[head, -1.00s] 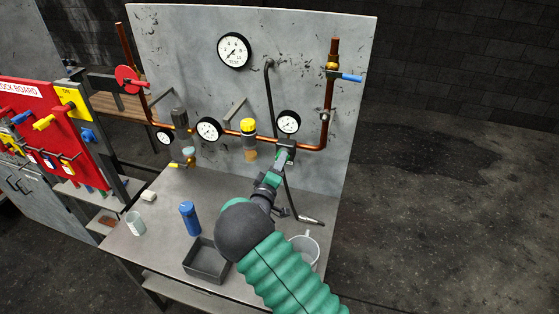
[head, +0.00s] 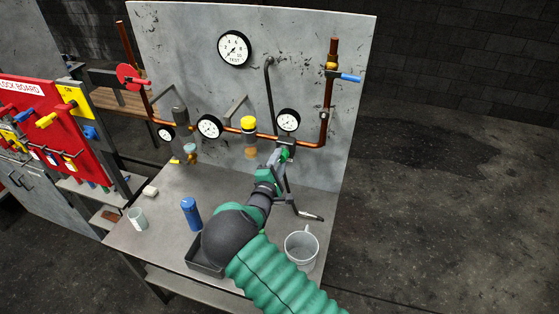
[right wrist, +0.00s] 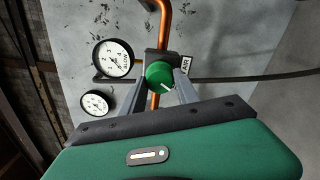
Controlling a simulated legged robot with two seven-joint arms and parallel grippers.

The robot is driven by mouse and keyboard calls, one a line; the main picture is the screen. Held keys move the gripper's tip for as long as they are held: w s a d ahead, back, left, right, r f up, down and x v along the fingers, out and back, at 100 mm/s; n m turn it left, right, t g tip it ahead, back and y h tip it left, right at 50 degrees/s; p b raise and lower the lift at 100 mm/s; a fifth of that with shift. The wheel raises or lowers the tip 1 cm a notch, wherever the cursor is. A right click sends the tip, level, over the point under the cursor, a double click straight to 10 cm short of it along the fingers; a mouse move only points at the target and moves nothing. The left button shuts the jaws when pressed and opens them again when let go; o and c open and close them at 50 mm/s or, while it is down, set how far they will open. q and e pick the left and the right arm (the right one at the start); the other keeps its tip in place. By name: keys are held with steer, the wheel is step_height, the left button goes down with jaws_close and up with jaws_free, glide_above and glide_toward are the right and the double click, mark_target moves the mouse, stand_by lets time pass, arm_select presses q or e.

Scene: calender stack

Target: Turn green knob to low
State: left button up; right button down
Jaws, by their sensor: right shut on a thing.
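The green knob (right wrist: 159,74) is on a dark valve body on the copper pipe, between the two fingers of my right gripper (right wrist: 164,88) in the right wrist view. A white mark on its face points to the lower right of that view. In the head view the green knob (head: 287,152) shows under the right-hand small gauge, partly covered by my right gripper (head: 281,158), which is shut on it. A small white label (right wrist: 186,63) sits beside the valve; its text is too small to read surely. My left gripper is not in view.
Gauges line the copper pipe, with a yellow-capped valve (head: 249,124) left of the knob. On the bench are a blue cylinder (head: 190,215), a dark tray (head: 196,263), a mug (head: 301,250) and a cup (head: 137,219). A black hose (head: 268,95) hangs behind my gripper.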

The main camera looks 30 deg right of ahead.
steer(key=shift+a+f, duration=0.15)
steer(key=shift+f, duration=0.25)
steer(key=c, duration=1.1)
jaws_free()
steer(key=shift+o, duration=1)
steer(key=shift+w, duration=0.1)
steer(key=shift+w+r, duration=0.1)
steer(key=shift+r, duration=0.1)
